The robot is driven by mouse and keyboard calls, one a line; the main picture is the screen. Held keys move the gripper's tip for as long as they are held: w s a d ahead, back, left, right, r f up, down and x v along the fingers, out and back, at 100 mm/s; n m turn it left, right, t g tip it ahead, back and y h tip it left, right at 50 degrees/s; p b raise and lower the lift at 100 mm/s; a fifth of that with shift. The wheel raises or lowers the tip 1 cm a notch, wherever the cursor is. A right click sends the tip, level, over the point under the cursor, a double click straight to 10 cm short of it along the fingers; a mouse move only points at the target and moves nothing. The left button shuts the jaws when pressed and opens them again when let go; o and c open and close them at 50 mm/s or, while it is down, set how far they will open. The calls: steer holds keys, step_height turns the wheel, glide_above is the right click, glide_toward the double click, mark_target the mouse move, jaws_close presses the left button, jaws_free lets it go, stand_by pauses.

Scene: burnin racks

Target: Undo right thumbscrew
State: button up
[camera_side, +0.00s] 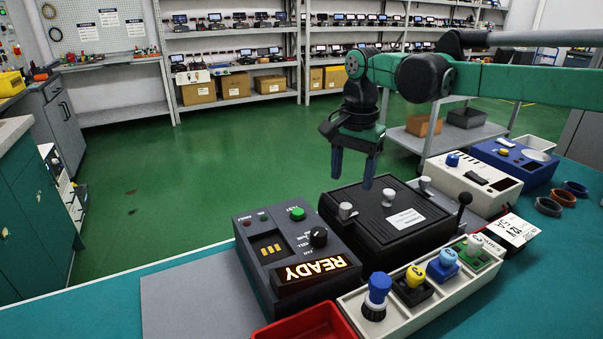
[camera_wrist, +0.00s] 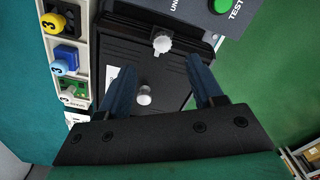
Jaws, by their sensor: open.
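A black fixture box (camera_side: 360,222) with a white label lies on the bench. A thumbscrew stands at its left edge (camera_side: 346,210) and another at its right edge (camera_side: 425,184); a pale knob (camera_side: 389,196) stands between them. My gripper (camera_side: 352,183) is open and empty, with blue fingers pointing down above the back of the box. In the wrist view my gripper (camera_wrist: 161,62) shows the left thumbscrew (camera_wrist: 162,45) beyond the fingertips and the pale knob (camera_wrist: 144,95) between the fingers. The right thumbscrew does not show there, perhaps hidden by the gripper body.
A test unit (camera_side: 283,245) reading READY stands left of the box. A pale tray (camera_side: 405,318) with coloured knobbed modules runs along the front, beside a red bin (camera_side: 310,322). A black-knobbed lever (camera_side: 464,200) rises at the box's right. White and blue instruments stand further right.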

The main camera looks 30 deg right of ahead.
mark_target(346, 205)
steer(key=shift+w+a+f+m, duration=0.1)
steer(key=shift+w+f+m, duration=0.2)
steer(key=shift+f, duration=0.2)
steer(key=shift+s+f, duration=0.1)
steer(key=shift+f, duration=2.4)
jaws_close()
